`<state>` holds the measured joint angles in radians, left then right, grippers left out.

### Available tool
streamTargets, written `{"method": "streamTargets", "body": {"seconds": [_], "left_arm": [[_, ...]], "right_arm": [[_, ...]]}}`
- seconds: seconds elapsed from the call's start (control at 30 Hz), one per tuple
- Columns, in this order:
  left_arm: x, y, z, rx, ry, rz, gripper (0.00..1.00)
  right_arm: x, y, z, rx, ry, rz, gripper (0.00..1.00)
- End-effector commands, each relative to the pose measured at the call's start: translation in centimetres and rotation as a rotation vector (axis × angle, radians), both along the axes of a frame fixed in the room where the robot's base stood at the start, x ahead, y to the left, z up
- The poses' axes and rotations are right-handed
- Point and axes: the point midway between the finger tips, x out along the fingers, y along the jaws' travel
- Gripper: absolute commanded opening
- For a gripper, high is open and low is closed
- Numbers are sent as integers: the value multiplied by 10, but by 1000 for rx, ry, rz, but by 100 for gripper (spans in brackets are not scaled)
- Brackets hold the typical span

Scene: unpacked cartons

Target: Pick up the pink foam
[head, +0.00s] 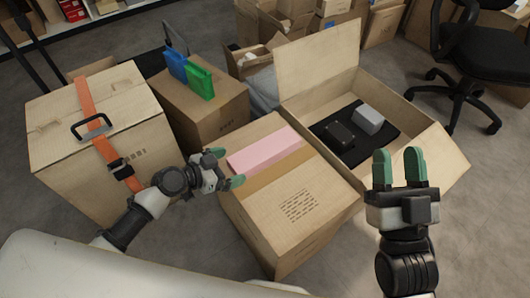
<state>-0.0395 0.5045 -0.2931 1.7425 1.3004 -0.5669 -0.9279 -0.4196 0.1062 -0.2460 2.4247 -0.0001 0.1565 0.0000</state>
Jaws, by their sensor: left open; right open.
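The pink foam (265,150) is a long block lying on top of a closed carton (290,205) in the middle of the head view. My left gripper (226,168) is open and empty at the left end of the foam, its green fingertips close to it. I cannot tell whether a fingertip touches the foam. My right gripper (399,165) is open and empty, with its green fingers pointing up the picture, in front of the open carton at the right.
An open carton (315,107) holds a black item (340,134) and a grey box (368,120). A strapped carton (55,140) stands left. A blue item (175,64) and a green item (200,82) stand on another carton (222,110). An office chair (480,55) is at the right.

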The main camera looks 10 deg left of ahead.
Motion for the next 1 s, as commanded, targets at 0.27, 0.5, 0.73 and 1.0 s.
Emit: {"method": "streamTargets", "body": {"seconds": [0.27,0.5,0.73,1.0], "left_arm": [[28,-26,-12,-2,-1,1,100],[35,-33,-16,0,0,1,100],[35,-33,-16,0,0,1,85],[35,-33,-16,0,0,1,52]], "right_arm": [[-10,0,11,38,-131,8,43],[-16,-1,18,55,-187,11,43],[-16,-1,17,55,-185,10,43],[-15,-1,17,54,-184,9,43]]}}
